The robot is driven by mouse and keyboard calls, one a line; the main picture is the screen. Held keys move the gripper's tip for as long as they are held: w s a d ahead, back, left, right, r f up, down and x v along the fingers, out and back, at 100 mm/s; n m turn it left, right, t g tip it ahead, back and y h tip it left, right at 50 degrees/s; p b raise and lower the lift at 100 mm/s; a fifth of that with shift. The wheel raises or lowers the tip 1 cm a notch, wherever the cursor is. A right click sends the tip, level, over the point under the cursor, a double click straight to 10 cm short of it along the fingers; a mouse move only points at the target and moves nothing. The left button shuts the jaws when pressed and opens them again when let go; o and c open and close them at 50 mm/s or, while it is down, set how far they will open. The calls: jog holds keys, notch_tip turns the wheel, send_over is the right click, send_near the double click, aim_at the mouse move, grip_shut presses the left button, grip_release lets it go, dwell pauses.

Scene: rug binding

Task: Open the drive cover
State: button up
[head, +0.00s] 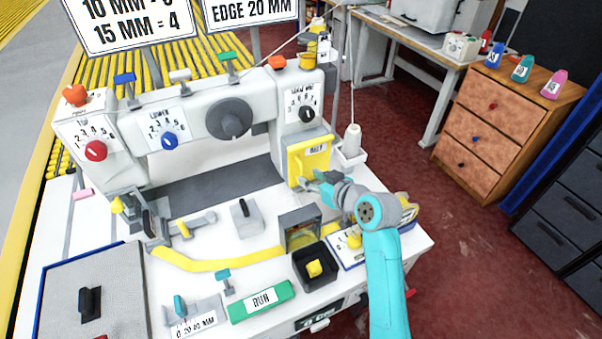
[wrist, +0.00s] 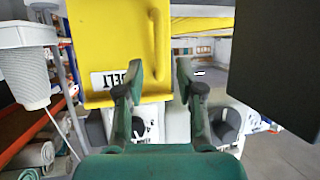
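The drive cover (head: 309,158) is a yellow panel with a white label at the right end of the white sewing machine. In the head view it appears to lie against the machine body. The wrist view shows the cover (wrist: 110,35) close up, with part of its label and a yellow bar handle (wrist: 158,38) along its right side. My gripper (head: 318,177) is at the cover's lower right in the head view. In the wrist view my gripper (wrist: 160,72) is open, its two fingertips apart, with the handle just beyond the gap. I see no clear contact.
A white thread cone (head: 352,138) stands right of the cover; it also shows in the wrist view (wrist: 25,75). A black box (head: 315,268) with a yellow block and a grey housing (head: 300,230) stand below on the white table. Open red floor lies to the right.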

aim_at(302, 173)
jog(key=shift+x, duration=2.7)
jog(key=shift+c, duration=0.2)
grip_shut()
